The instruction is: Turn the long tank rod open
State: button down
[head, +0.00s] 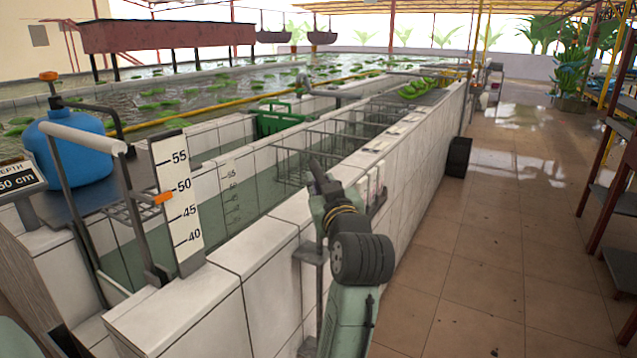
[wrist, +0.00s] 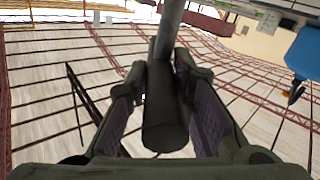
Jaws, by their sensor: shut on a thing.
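My gripper (wrist: 165,120) is shut on the thick dark end of a rod (wrist: 164,122) in the wrist view. The rod's thinner grey shaft (wrist: 168,32) runs from between the fingers to the top edge of the picture. One finger lies on each side of the dark end. In the head view my gripper (head: 322,182) is beside the outer top edge of the white-tiled tank wall (head: 270,240). My own wrist hides much of the rod there. A grey bracket (head: 312,254) and upright show on the wall just below my gripper.
A depth board (head: 178,200), a white-topped rail (head: 82,138) and a blue vessel (head: 75,150) stand at left. Wire racks (head: 330,145) and a green crate (head: 275,118) are in the tank. The tiled floor (head: 490,240) at right is largely clear beside shelves (head: 612,195).

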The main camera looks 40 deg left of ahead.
jog(key=shift+w+d+n+g+y+b, duration=0.1)
jog(key=shift+w+n+g+y+b, duration=0.45)
jog(key=shift+n+g, duration=1.5)
jog(key=shift+w+d+n+g+y+b, duration=0.1)
jog(key=shift+w+n+g+y+b, duration=0.2)
jog(key=shift+n+g+y, duration=1.6)
jog(key=shift+w+d+n+g+h+b, duration=0.1)
jog(key=shift+w+n+g+h+b, duration=0.6)
jog(key=shift+g, duration=2.65)
jog(key=shift+s+n+p, duration=0.25)
jog(key=shift+s+p, duration=0.05)
jog(key=shift+s, duration=0.05)
jog(key=c, duration=1.4)
grip_release()
jog(key=shift+a, duration=0.1)
jog(key=d, duration=0.4)
jog(key=w+d, duration=0.1)
jog(key=d, duration=0.3)
jog(key=w+d, duration=0.1)
jog(key=d, duration=0.3)
jog(key=shift+w, duration=0.1)
jog(key=shift+a, duration=0.1)
